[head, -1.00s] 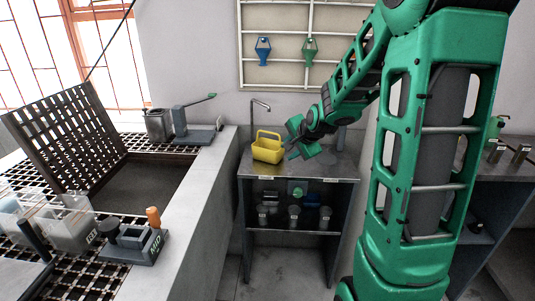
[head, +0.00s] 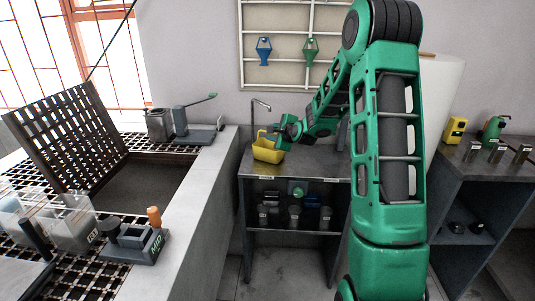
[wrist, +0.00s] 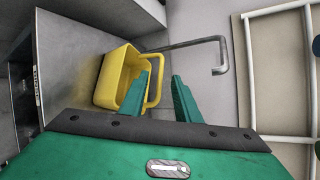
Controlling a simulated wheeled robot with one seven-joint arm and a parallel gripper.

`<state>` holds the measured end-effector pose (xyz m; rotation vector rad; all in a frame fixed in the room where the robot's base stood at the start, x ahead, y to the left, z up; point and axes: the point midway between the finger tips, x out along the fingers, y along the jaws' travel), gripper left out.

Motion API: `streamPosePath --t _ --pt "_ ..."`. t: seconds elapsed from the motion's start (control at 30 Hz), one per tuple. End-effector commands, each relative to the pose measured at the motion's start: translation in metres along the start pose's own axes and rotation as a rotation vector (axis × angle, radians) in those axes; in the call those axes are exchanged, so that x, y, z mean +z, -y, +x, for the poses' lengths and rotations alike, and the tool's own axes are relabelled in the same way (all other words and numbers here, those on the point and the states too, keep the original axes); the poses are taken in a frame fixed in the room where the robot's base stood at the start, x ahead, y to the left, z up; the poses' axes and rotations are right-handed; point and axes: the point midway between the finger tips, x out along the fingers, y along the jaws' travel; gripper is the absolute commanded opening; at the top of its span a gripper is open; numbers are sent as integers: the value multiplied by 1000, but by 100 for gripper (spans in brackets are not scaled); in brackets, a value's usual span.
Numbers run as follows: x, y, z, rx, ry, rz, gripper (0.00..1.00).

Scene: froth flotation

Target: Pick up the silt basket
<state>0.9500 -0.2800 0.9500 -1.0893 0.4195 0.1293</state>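The silt basket looks to be the yellow open-topped basket (head: 268,154) with a loop handle, standing on the small steel table in the head view. In the wrist view the basket (wrist: 112,82) shows at left of centre, its handle standing out to the right. My gripper (head: 277,133) is at the right of the basket's top, close to the handle, and partly hides it. In the wrist view my gripper (wrist: 163,88) is open, with the handle's outer bar showing between the two green fingers. The left finger overlaps the basket's right side; contact cannot be told.
A bent metal spout (head: 262,104) rises behind the basket; it also shows in the wrist view (wrist: 195,44). The steel table (head: 305,166) has bare top to the right. A concrete-walled tank (head: 205,185) stands left. A rack with hanging blue (head: 264,50) and green (head: 310,50) pieces is on the wall.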

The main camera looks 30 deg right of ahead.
Motion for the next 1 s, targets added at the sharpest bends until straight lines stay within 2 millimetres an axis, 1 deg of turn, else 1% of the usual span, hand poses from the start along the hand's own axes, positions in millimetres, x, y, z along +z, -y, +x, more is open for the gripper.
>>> streamPosePath --t 0.2,0.33,0.47,0.67,0.8,1.0 --pt "2 0 29 2 1 0 30" --pt "2 0 44 2 0 -1 30" --pt "2 1 50 1 -1 -1 30" --pt "2 1 50 1 -1 -1 30" --pt "2 1 50 1 -1 -1 0" --pt "2 0 50 2 -1 -1 0"
